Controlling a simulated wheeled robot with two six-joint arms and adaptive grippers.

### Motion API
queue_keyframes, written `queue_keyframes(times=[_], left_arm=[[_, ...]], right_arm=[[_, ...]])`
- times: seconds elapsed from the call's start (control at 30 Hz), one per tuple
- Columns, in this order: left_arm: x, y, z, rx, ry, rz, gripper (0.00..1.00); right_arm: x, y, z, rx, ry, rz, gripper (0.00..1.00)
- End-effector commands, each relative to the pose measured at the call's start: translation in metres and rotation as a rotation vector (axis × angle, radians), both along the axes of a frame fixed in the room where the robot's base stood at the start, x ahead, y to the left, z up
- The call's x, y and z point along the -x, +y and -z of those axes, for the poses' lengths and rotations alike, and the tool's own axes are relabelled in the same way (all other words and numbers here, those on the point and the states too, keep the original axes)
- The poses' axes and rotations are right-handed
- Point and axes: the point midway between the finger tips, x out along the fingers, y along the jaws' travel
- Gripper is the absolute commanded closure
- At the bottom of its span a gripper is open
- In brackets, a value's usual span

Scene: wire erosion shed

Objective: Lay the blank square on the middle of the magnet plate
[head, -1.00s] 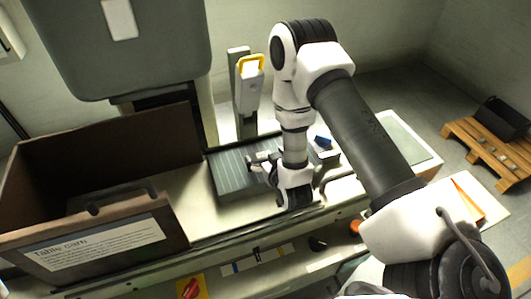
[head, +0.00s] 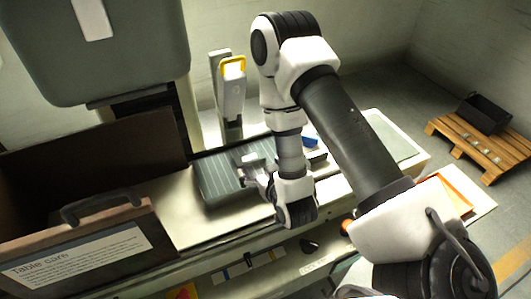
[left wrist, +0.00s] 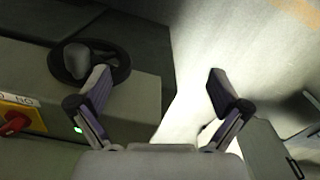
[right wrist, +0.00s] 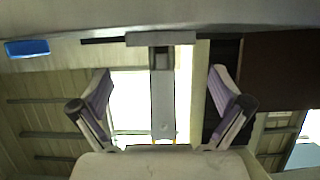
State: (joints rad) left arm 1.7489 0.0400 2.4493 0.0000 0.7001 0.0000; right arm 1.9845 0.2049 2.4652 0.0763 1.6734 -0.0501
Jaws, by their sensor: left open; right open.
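The magnet plate (head: 220,186) is a dark grey, striped block on the pale table in the head view. My right gripper (head: 247,165) is over its right part, fingers apart; I cannot tell its height above the plate. In the right wrist view my right gripper (right wrist: 160,74) is open, with nothing visibly held. I cannot make out the blank with certainty; the right gripper and arm cover part of the plate. My left gripper (left wrist: 159,71) is open and empty in the left wrist view, and is outside the head view.
A brown box (head: 150,228) with a handle and a table care label stands left of the plate. A grey upright with a yellow top (head: 230,95) stands behind it. A blue item (head: 310,142) lies to the right. A handwheel (left wrist: 88,62) and red switch (left wrist: 14,123) are near my left gripper.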

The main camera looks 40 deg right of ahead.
Motion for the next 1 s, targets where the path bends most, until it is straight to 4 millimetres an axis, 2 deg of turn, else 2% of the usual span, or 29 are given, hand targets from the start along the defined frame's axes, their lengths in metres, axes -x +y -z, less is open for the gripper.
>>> queue_keyframes(times=[0.03, 0.1, 0.27, 0.43, 1.0], left_arm=[[0.0, 0.0, -0.021, 0.0, 0.001, 0.0, 0.0], [0.0, 0.0, -0.036, 0.0, -0.001, 0.0, 0.0], [0.0, 0.0, -0.058, 0.0, -0.001, 0.0, 0.0], [0.0, 0.0, -0.06, 0.0, 0.0, 0.0, 0.0], [0.0, 0.0, -0.059, 0.0, 0.0, 0.0, 0.0]], right_arm=[[0.015, 0.004, -0.013, 0.002, 0.011, -0.003, 0.0], [0.029, 0.007, -0.022, 0.002, 0.01, -0.004, 0.0], [0.045, 0.011, -0.025, 0.001, 0.006, -0.001, 0.0], [0.05, 0.012, -0.022, 0.0, 0.002, 0.0, 0.0], [0.05, 0.012, -0.021, 0.0, 0.001, 0.0, 0.0]])
